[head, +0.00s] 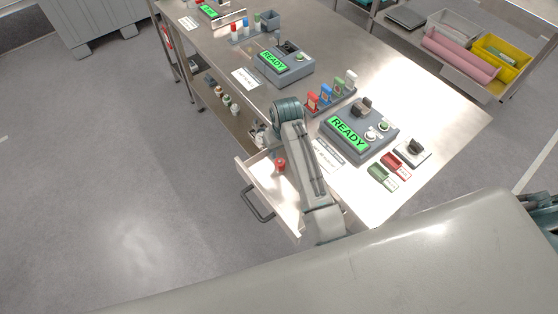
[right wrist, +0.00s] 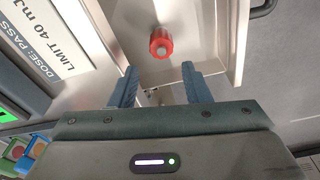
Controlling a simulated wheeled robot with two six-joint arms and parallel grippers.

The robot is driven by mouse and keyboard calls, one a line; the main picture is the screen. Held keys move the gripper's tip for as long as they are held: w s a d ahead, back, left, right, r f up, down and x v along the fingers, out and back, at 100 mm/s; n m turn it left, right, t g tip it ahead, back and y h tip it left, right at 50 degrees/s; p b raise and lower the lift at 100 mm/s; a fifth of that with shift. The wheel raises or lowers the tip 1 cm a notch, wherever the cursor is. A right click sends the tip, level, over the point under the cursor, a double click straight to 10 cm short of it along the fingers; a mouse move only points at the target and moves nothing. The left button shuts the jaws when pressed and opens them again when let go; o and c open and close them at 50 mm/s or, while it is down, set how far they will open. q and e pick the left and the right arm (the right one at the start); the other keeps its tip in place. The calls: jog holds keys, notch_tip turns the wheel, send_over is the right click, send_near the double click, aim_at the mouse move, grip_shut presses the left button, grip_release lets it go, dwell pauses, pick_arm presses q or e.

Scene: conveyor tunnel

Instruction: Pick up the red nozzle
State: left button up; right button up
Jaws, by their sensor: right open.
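The red nozzle (head: 280,164) stands in an open, pale drawer (head: 249,177) under the near end of the steel bench. In the right wrist view the red nozzle (right wrist: 161,42) is a short red cylinder with a pale centre, just beyond my fingertips and roughly midway between them. My right gripper (right wrist: 160,78) is open and empty, pointing toward the drawer, with no finger touching the nozzle. In the head view its fingers are mostly hidden by my arm.
The drawer's walls and dark handle (head: 256,204) lie close around the nozzle. On the bench (head: 420,110) are a grey READY device (head: 358,130), a rack of coloured items (head: 328,97), and green (head: 382,177) and red (head: 396,165) blocks. Open floor lies left of the drawer.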

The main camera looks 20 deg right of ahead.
aim_at(280, 161)
jog(key=f+p, duration=0.1)
jog(key=f, duration=0.1)
jog(key=f+p, duration=0.1)
jog(key=f, duration=0.3)
jog(key=shift+w+a+f+p, duration=0.2)
jog(key=shift+w+f+p, duration=0.05)
jog(key=shift+f+p, duration=0.15)
jog(key=shift+f, duration=0.45)
jog(key=shift+w+f, duration=0.15)
jog(key=shift+w, duration=0.05)
jog(key=c, duration=0.5)
jog(key=shift+s, duration=0.1)
jog(key=shift+c, duration=1.2)
